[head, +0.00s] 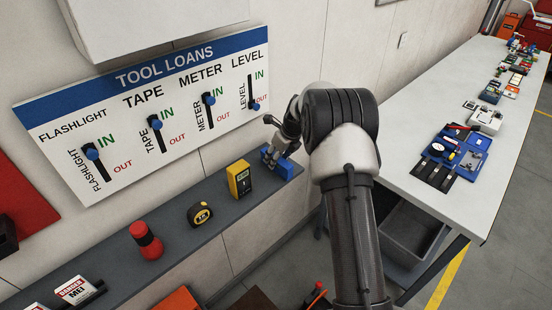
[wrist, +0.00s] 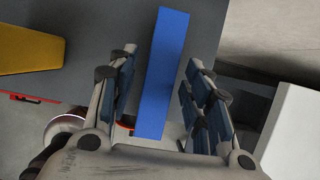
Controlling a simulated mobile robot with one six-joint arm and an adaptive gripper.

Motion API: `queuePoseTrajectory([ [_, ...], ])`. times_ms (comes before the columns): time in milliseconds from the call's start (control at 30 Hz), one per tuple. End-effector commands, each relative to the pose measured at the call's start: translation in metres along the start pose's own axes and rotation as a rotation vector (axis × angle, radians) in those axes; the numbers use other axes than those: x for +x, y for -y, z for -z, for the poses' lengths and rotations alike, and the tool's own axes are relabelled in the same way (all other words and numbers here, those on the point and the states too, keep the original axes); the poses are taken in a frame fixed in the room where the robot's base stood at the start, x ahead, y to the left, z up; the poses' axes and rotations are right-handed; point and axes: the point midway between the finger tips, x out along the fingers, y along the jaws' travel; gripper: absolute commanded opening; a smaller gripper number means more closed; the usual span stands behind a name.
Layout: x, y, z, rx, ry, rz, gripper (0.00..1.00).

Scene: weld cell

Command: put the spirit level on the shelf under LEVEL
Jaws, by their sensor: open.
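The spirit level, a plain blue bar (head: 286,169), is at the right end of the grey wall shelf (head: 172,221), below the LEVEL column of the board. In the wrist view the blue bar (wrist: 163,70) lies between the two spread fingers of my gripper (wrist: 162,62), with a gap visible at each side near the fingertips. My gripper (head: 276,150) is open and close over the bar in the head view. The bar's near end reaches past the shelf edge in the wrist view. Its contact with the shelf is hidden.
The TOOL LOANS board (head: 150,100) is above the shelf; its LEVEL slider knob (head: 254,106) is down at OUT, the others up by IN. A yellow meter (head: 239,179), tape measure (head: 200,214) and red flashlight (head: 146,241) stand left. A cluttered white bench (head: 410,115) is right.

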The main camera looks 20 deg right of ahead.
Motion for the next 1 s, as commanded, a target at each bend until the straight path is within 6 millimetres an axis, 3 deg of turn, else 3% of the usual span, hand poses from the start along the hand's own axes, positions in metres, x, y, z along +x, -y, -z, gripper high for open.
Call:
queuePoseTrajectory([
  [300, -0.072, 0.001, -0.002, 0.0, 0.004, 0.004, 0.46],
  [567, -0.103, 0.0, -0.001, -0.004, 0.002, 0.002, 0.46],
  [667, -0.119, -0.009, -0.003, -0.07, 0.001, 0.005, 0.46],
  [833, -0.184, -0.058, -0.006, -0.442, -0.006, 0.017, 0.46],
  [1000, -0.261, -0.129, 0.019, -0.987, -0.033, 0.029, 0.46],
])
